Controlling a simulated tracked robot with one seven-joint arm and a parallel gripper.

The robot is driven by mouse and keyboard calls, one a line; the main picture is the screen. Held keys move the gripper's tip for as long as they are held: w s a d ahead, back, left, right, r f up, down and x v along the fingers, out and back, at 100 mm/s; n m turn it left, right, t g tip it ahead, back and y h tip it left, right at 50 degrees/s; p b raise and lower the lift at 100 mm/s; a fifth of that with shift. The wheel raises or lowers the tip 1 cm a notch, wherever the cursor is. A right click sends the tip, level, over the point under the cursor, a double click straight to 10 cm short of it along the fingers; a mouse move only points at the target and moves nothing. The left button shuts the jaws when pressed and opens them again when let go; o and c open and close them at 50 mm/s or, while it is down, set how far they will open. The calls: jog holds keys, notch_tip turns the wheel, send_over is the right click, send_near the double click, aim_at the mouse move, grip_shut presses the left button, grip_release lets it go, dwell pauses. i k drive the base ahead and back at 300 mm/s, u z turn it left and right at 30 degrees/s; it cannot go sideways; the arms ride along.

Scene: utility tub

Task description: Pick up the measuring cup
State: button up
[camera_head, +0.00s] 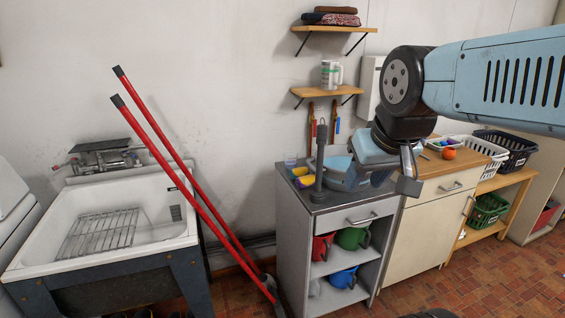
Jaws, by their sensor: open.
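A small clear cup (290,162) stands at the back left of the grey cabinet top. I cannot tell for sure which of the two is the measuring cup. My gripper (392,180) is open, over the right side of the grey cabinet, below the white cup and right of the clear cup. It appears empty and touches neither cup. It partly hides a light blue basin (338,180) on the cabinet top.
A dark upright tool (320,160) stands on the grey cabinet (290,240), with yellow items (303,178) beside it. Colored jugs (352,237) fill its shelves. Red-handled tools (185,185) lean between the sink (150,205) and cabinet. A wooden-topped cabinet (425,225) and baskets (510,148) are right.

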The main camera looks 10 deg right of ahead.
aim_at(291, 157)
jog(key=i, duration=0.85)
jog(key=z, duration=0.05)
